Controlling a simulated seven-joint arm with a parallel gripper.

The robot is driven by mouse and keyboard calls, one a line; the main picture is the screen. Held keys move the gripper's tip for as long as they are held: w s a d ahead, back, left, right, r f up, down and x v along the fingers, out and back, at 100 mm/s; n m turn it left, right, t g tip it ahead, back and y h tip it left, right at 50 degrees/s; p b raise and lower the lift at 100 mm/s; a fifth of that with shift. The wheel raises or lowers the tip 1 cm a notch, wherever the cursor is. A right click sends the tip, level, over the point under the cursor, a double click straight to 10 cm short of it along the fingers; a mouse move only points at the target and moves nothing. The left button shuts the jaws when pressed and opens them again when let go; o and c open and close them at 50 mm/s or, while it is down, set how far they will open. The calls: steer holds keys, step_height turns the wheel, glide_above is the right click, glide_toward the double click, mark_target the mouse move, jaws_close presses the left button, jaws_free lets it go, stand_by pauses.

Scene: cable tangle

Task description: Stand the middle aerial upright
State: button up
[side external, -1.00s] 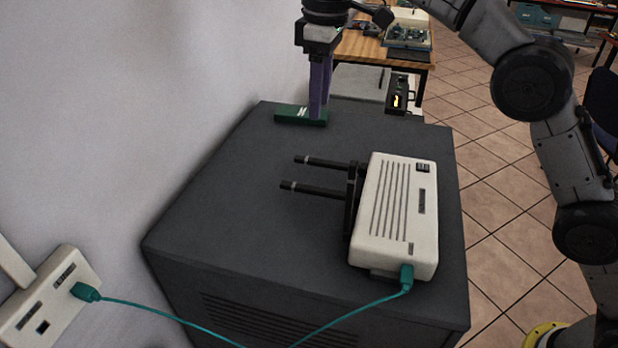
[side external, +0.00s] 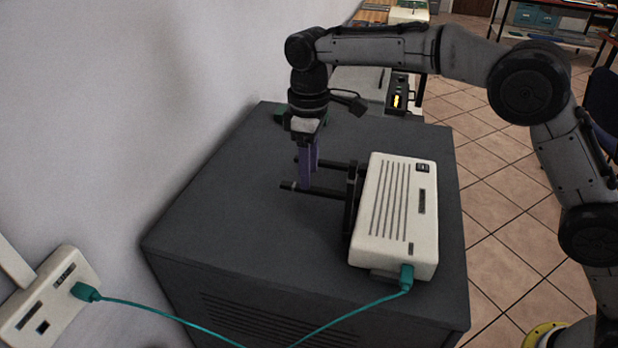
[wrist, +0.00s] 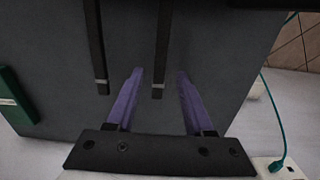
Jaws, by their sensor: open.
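The white router box (side external: 395,215) lies on the dark cabinet. Two black aerials lie level from its left side, pointing left: a farther one (side external: 335,166) and a nearer one (side external: 328,191). A dark upright piece (side external: 350,205) stands along that side; I cannot tell if it is another aerial. My gripper (side external: 309,180) points down, open, with purple fingers around the nearer aerial's outer end. In the wrist view, that aerial (wrist: 162,50) runs between the fingertips (wrist: 160,72), its light-banded end showing, with gaps on both sides. The farther aerial (wrist: 95,45) is left of them.
The grey cabinet top (side external: 230,220) is clear at the left and front. A green block (wrist: 15,98) lies at its far end. A teal cable (side external: 340,317) links the router to a wall socket box (side external: 45,300). The wall (side external: 150,110) is close on the left.

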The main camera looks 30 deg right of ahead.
mark_target(319, 191)
steer(key=shift+f, duration=1.45)
jaws_close()
steer(key=shift+r, duration=0.1)
